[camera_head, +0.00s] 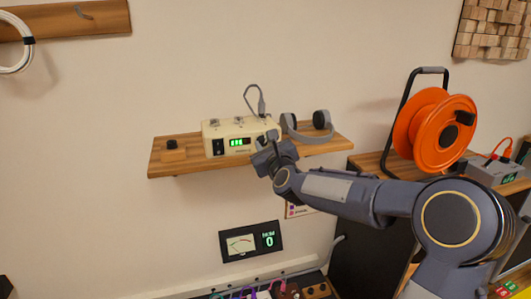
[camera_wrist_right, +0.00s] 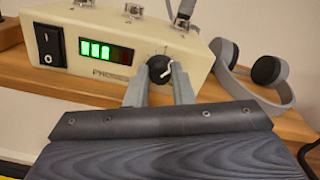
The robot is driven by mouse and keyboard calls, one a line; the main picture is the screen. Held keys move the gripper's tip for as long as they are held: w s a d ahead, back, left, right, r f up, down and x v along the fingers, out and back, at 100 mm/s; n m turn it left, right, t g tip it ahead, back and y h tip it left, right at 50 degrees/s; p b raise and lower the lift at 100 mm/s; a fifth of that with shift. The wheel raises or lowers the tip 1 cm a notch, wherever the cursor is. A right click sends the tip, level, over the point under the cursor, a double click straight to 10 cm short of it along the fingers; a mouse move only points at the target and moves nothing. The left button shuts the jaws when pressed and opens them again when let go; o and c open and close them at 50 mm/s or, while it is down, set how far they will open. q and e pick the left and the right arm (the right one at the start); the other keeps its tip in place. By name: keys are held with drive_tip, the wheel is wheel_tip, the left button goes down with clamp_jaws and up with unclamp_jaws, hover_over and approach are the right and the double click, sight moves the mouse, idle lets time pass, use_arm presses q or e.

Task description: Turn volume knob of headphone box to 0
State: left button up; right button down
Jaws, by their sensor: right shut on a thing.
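The cream headphone box (camera_head: 208,130) stands on the wooden wall shelf; it also fills the upper left of the right wrist view (camera_wrist_right: 40,70). Its black volume knob (camera_wrist_right: 159,69) has a white pointer mark, tilted to the upper right. The display (camera_wrist_right: 105,52) shows three green bars at its left, the rest dark red. My right gripper (camera_wrist_right: 160,82) is at the front of the box with one finger on each side of the knob, shut on it. In the head view the right gripper (camera_head: 270,140) hides the knob. My left gripper is out of view.
Grey headphones (camera_head: 322,130) lie on the shelf (camera_head: 165,163) right of the box. A cable plug (camera_head: 261,106) stands on the box top. An orange cable reel (camera_head: 415,135) stands farther right.

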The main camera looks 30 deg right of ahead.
drive_tip(key=n+b, duration=0.2)
drive_tip(key=n, duration=0.1)
drive_tip(key=shift+a+f+n, duration=0.1)
drive_tip(key=shift+n, duration=0.3)
drive_tip(key=n, duration=0.3)
drive_tip(key=shift+n+b, duration=0.3)
drive_tip(key=shift+b, duration=0.05)
drive_tip(key=n, duration=0.3)
drive_tip(key=shift+n, duration=0.4)
drive_tip(key=n, duration=0.4)
drive_tip(key=n+p, duration=0.1)
drive_tip(key=n, duration=0.4)
drive_tip(key=n+p, duration=0.1)
drive_tip(key=n, duration=0.3)
drive_tip(key=shift+n, duration=0.3)
drive_tip(key=n+p, duration=0.1)
drive_tip(key=n, duration=0.4)
drive_tip(key=shift+f+p, duration=0.1)
drive_tip(key=shift+p, duration=0.2)
drive_tip(key=shift+f+n+p, duration=0.1)
drive_tip(key=shift+n+p, duration=0.4)
drive_tip(key=shift+n, duration=1.6)
